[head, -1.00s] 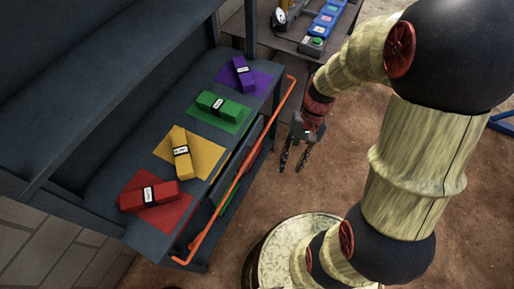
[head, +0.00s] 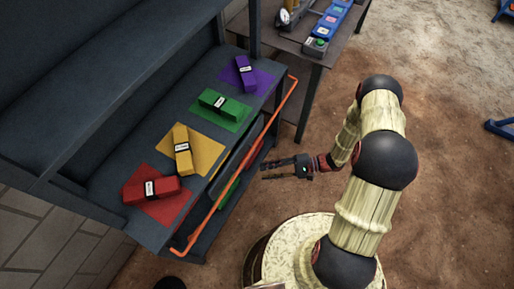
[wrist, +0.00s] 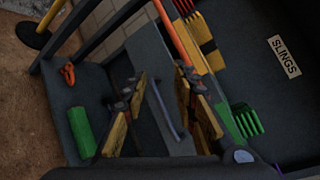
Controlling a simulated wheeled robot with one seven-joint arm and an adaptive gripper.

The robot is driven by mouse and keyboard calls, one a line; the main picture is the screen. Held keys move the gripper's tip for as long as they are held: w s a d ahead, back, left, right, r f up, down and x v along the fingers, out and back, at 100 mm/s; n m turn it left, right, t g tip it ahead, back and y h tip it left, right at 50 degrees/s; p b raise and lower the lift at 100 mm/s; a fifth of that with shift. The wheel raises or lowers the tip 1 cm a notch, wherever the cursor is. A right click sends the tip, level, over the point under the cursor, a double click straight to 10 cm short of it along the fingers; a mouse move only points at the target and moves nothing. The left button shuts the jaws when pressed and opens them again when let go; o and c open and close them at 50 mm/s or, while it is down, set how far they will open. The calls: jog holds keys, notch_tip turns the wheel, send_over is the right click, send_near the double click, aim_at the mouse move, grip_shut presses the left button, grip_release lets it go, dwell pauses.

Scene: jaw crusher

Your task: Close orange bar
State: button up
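The orange bar (head: 226,190) is a long thin rail along the front edge of the dark shelf, with bent ends, in the head view. An orange strip (wrist: 172,33) at the top of the wrist view looks like part of it. My gripper (head: 264,172) is to the right of the bar, fingers pointing left toward it, apart from it. In the wrist view its two yellow-padded fingers (wrist: 158,115) are spread, with nothing held between them.
The dark shelf (head: 112,172) carries red, yellow, green and purple bundles on matching mats. Its lower level holds a green roll (wrist: 82,130) and a small orange item (wrist: 68,73). A side table (head: 290,42) stands at the back. Brown floor is open at right.

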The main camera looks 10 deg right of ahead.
aim_at(252, 149)
jog(key=w+d+r+n+t, duration=0.2)
jog(key=w+t, duration=0.2)
jog(key=w, duration=0.3)
jog(key=shift+n+y, duration=0.4)
jog(key=shift+n, duration=0.5)
jog(key=shift+w+r+b+x, duration=0.1)
jog(key=shift+r+b+x, duration=0.05)
jog(key=shift+x, duration=1.75)
jog(key=shift+w+r+b+x, duration=0.15)
jog(key=shift+r+x, duration=0.05)
jog(key=shift+x, duration=1.65)
jog(key=c, duration=0.3)
jog(key=c, duration=0.4)
grip_shut()
